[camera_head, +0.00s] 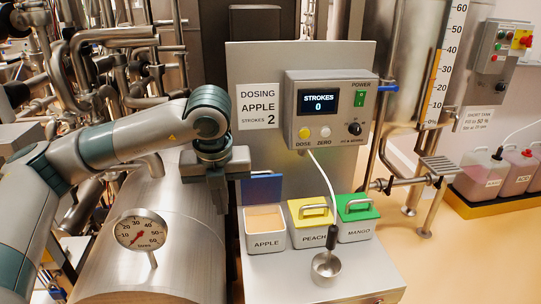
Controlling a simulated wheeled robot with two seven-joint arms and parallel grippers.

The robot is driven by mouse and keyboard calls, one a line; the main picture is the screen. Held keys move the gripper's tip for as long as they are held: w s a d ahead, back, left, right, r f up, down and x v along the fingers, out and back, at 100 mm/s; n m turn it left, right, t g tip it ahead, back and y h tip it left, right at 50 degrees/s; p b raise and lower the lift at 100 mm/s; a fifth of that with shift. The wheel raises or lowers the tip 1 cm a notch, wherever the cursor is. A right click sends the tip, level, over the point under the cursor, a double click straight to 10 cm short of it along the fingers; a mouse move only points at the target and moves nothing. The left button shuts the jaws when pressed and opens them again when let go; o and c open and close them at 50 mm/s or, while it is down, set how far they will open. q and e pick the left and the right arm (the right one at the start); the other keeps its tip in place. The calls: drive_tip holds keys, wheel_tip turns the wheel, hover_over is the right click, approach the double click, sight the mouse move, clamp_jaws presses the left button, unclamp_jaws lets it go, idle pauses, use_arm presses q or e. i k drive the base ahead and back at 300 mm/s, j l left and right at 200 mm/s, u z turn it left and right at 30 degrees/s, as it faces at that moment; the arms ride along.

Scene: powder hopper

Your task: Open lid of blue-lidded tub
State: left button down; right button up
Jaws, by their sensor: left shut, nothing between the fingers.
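The tub labelled APPLE (266,243) stands at the left of the row of tubs. Its blue lid (262,188) stands raised at the back of the tub, and pale powder shows in the open top. My left gripper (221,207) points down just left of the blue lid, above the tub's left side. It is shut and holds nothing. I cannot tell whether it touches the lid. My right gripper is out of view.
The yellow-lidded PEACH tub (308,238) and green-lidded MANGO tub (357,232) are closed. A metal scoop (326,267) lies in front of them. Behind is the dosing box (331,112), reading STROKES 0. A steel vessel with a dial gauge (140,232) fills the left.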

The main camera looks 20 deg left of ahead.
sight(266, 188)
drive_tip(key=i, duration=0.9)
